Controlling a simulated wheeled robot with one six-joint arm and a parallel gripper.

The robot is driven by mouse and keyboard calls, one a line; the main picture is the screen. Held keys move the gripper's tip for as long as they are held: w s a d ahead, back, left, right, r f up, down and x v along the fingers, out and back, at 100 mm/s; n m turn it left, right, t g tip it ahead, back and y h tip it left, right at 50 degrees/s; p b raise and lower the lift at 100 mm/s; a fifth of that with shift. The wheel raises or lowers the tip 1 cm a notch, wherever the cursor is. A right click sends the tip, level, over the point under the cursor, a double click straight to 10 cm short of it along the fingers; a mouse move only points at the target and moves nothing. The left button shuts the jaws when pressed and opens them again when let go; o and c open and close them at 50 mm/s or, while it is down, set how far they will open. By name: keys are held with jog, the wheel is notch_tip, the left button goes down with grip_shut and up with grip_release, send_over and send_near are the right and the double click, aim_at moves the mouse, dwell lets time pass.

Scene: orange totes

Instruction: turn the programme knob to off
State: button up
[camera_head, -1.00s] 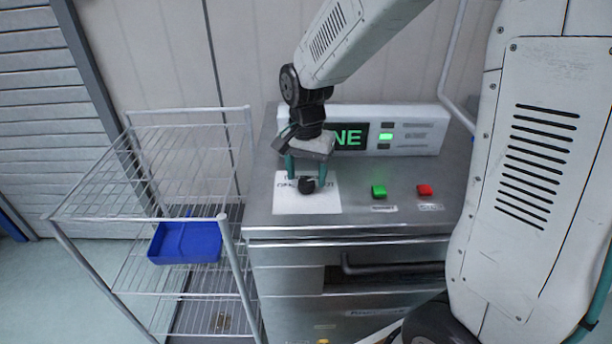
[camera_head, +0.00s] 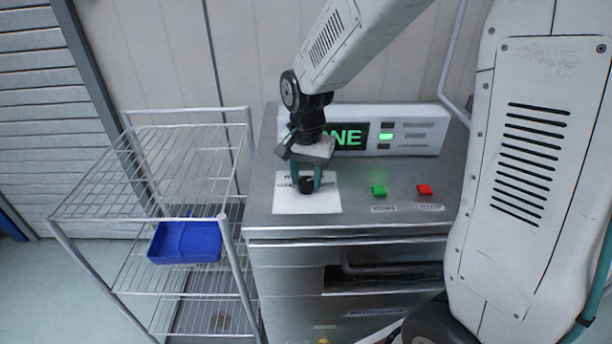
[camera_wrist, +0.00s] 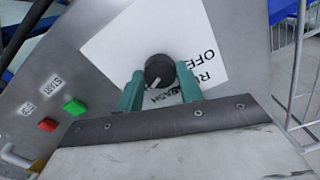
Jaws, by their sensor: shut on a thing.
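The programme knob (camera_head: 306,186) is a round black knob on a white label plate on the steel machine top. It also shows in the wrist view (camera_wrist: 159,70), with a white pointer mark on its lower side, toward the WASH lettering. The fingers also show in the wrist view (camera_wrist: 161,86) and cover part of the plate.
A green START button (camera_head: 379,191) and a red button (camera_head: 424,189) sit right of the plate. A display box (camera_head: 408,131) with green letters ending in NE stands behind. A wire rack (camera_head: 226,225) with a blue tray (camera_head: 186,257) is at the left.

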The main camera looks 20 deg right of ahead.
aim_at(306, 181)
jog(key=n, duration=0.6)
jog(key=shift+n, duration=0.3)
jog(key=n, duration=1.3)
jog(key=shift+n, duration=0.3)
jog(key=n, duration=0.6)
jog(key=shift+r, duration=0.1)
jog(key=o, duration=1)
notch_tip(306, 181, up, 8)
jog(key=shift+f, duration=0.15)
